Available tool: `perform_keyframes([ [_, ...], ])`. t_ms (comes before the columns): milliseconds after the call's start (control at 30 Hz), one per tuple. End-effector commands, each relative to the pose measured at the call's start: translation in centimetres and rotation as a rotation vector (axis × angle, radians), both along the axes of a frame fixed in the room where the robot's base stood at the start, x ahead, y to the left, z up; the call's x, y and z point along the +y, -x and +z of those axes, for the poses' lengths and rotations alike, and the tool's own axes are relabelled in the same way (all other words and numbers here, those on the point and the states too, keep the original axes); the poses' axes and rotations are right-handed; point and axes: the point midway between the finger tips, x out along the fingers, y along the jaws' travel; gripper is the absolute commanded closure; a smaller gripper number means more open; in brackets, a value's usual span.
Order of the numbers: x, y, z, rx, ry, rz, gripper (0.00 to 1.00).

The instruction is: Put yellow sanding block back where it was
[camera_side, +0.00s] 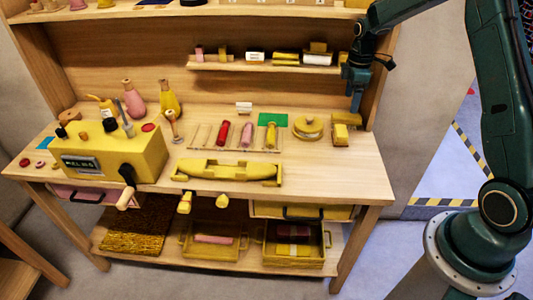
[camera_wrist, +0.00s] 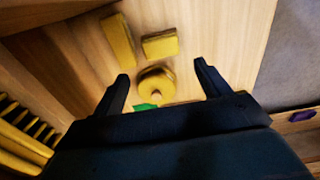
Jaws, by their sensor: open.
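Two yellow blocks lie at the right end of the workbench. In the side view one yellow block (camera_side: 346,118) lies just behind the other yellow block (camera_side: 339,135). In the wrist view the longer block (camera_wrist: 118,40) and the shorter block (camera_wrist: 160,44) lie apart on bare wood. I cannot tell which is the sanding block. My gripper (camera_side: 356,106) points down above the bench, by the rear block. In the wrist view my gripper (camera_wrist: 161,71) has its fingers wide apart with nothing held, and both blocks lie beyond the fingertips.
A round yellow object (camera_side: 308,127) lies left of the blocks, near a green mat (camera_side: 273,120). A wall shelf (camera_side: 270,66) with small items hangs behind, left of my wrist. A yellow machine (camera_side: 110,158) and a long yellow tray (camera_side: 228,172) stand further left. The bench's front right is clear.

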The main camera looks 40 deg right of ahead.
Motion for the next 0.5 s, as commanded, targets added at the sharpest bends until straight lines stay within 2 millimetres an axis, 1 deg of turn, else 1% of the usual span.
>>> perform_keyframes([
  [133, 0.5, 0.1, 0.8, -0.008, 0.004, -0.01, 0.24],
  [267, 1.6, 0.5, 2.6, -0.027, 0.011, -0.037, 0.24],
  [367, 2.9, 1.1, 4.7, -0.049, 0.019, -0.071, 0.24],
  [500, 5.2, 2.4, 7.9, -0.087, 0.027, -0.132, 0.24],
])
